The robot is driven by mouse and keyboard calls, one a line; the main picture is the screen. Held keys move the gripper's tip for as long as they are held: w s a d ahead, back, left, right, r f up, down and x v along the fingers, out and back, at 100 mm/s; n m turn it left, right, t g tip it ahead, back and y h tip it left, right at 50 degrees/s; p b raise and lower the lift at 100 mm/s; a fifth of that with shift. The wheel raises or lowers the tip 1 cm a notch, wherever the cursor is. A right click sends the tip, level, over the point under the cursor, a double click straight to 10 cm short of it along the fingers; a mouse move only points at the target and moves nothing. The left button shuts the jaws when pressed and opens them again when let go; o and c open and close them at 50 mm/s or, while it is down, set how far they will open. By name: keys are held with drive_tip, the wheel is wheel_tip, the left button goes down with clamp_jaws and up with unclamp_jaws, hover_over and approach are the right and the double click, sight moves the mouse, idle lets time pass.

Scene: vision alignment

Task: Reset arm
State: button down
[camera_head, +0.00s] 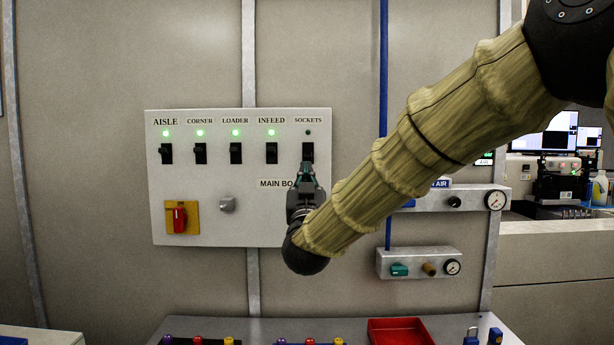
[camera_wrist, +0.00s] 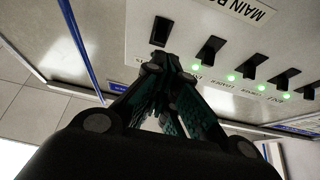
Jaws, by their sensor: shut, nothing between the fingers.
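My gripper (camera_head: 307,172) is at the right part of the main switch panel (camera_head: 210,218), just below the SOCKETS switch (camera_head: 308,150). Its fingers are shut with nothing between them. The gripper overlaps the end of the "MAIN BO..." label. In the wrist view my gripper (camera_wrist: 165,62) points toward the panel, with the black SOCKETS switch (camera_wrist: 161,31) just past the fingertips. I cannot tell whether the tips touch the switch or panel. My arm, in a tan sleeve, reaches in from the upper right.
Green lamps are lit above the AISLE (camera_head: 166,153), CORNER, LOADER and INFEED switches; the SOCKETS lamp (camera_head: 308,132) is dark. A red rotary switch (camera_head: 180,219) is at the panel's lower left. An air unit (camera_head: 418,263) is right of the panel. A bench with a red tray (camera_head: 400,322) stands below.

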drive_tip(key=shift+s+d+f, duration=0.1)
drive_tip(key=shift+f, duration=0.05)
